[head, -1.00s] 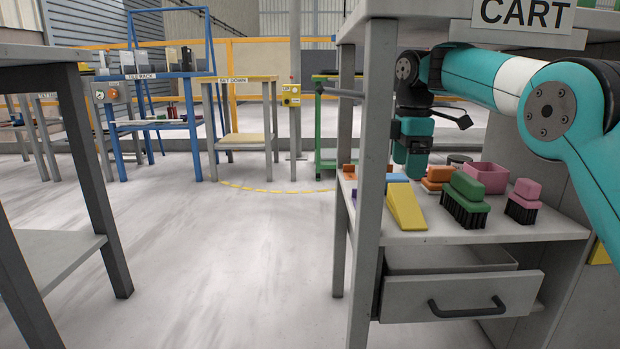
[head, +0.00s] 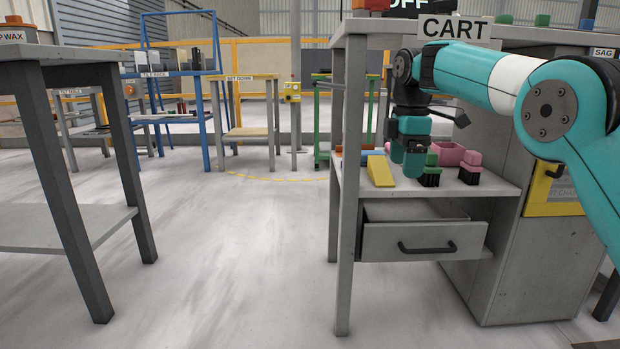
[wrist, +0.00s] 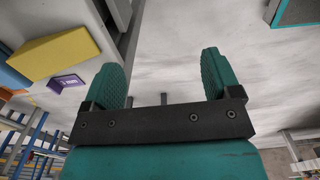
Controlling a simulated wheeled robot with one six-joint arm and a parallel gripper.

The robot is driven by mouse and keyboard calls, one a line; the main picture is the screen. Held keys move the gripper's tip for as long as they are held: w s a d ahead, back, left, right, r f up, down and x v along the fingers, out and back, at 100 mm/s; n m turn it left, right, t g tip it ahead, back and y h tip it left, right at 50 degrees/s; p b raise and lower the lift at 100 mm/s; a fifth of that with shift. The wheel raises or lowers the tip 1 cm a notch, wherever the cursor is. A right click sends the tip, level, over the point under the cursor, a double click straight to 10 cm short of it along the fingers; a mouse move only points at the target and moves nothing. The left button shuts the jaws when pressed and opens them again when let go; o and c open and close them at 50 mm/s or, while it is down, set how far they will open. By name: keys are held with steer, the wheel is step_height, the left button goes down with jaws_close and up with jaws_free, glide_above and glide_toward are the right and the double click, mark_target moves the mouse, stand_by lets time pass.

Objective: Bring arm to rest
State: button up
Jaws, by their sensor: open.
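My gripper (head: 405,160) hangs downward at the end of my teal arm in the head view, in front of the cart's shelf in the picture. In the wrist view my gripper (wrist: 168,80) shows two teal fingers spread well apart with nothing between them. Grey floor shows behind the fingers. The arm is bent, with its forearm running across the upper right of the head view.
A grey table (head: 75,150) is at left. Floor between them is clear.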

steer(key=s+a+r+m+y+p, duration=0.1)
steer(key=s+a+r+m+p, duration=0.15)
steer(key=s+r+p, duration=0.55)
steer(key=s+a+r+m+y+p, duration=0.1)
steer(key=s+r+m+p, duration=0.25)
steer(key=s, duration=0.85)
steer(key=s+a+m+y+p, duration=0.15)
steer(key=s+m+p, duration=0.5)
steer(key=s, duration=1.35)
step_height(320, 180, up, 38)
steer(key=n+p, duration=0.1)
steer(key=p, duration=3.8)
steer(key=shift+w+d+f+n+y, duration=0.15)
steer(key=shift+w+d+n+y, duration=0.1)
steer(key=shift+n+y, duration=0.1)
